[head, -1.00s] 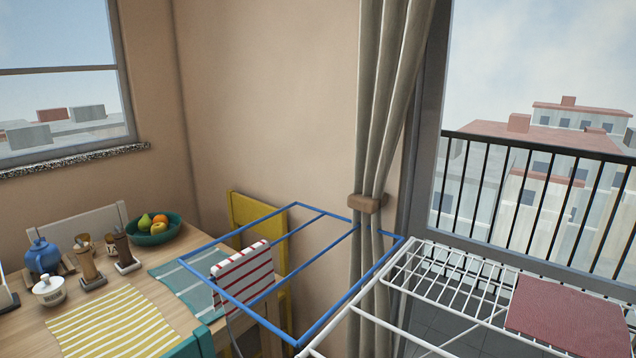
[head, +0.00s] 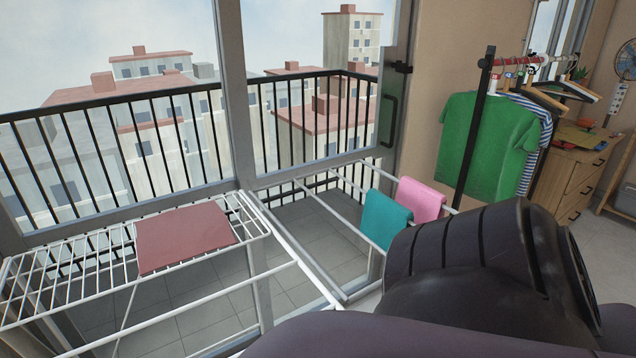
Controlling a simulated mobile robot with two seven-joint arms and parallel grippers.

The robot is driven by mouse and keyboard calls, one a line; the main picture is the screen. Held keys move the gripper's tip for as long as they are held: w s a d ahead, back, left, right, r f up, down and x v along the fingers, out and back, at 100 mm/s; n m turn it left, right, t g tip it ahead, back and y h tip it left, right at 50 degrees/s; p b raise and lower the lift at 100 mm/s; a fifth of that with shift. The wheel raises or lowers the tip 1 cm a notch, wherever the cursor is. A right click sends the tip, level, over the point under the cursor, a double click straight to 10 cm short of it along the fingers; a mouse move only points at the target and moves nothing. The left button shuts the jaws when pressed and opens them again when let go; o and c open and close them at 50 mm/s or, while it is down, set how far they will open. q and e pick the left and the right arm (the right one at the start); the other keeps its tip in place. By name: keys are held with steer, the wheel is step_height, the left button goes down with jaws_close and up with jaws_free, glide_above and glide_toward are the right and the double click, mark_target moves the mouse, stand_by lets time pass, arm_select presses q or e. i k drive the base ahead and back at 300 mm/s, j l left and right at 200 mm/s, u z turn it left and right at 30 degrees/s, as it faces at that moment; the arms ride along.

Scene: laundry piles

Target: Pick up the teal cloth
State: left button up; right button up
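The teal cloth (head: 385,221) hangs folded over a white rail of the drying rack, right of the middle of the head view. A pink cloth (head: 420,201) hangs beside it on the right. My own dark arm fills the lower right and comes close to the teal cloth's lower right edge in the picture; I cannot tell whether they touch. Neither gripper's fingers are in view.
The white drying rack (head: 68,274) spans the lower left, with a dark red cloth (head: 184,237) flat on its wires. A balcony railing (head: 110,145) stands behind the glass. A green shirt (head: 487,145) hangs on a clothes rail at the right, near a wooden dresser (head: 578,180).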

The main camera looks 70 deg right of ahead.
mark_target(383, 217)
steer(key=z, duration=2.6)
steer(key=i+l+u, duration=0.15)
steer(key=l, duration=0.35)
steer(key=i+l+u, duration=0.15)
steer(key=l, duration=0.35)
steer(key=l+u, duration=0.15)
steer(key=l, duration=0.4)
steer(key=i+l+u, duration=0.1)
steer(key=l, duration=0.45)
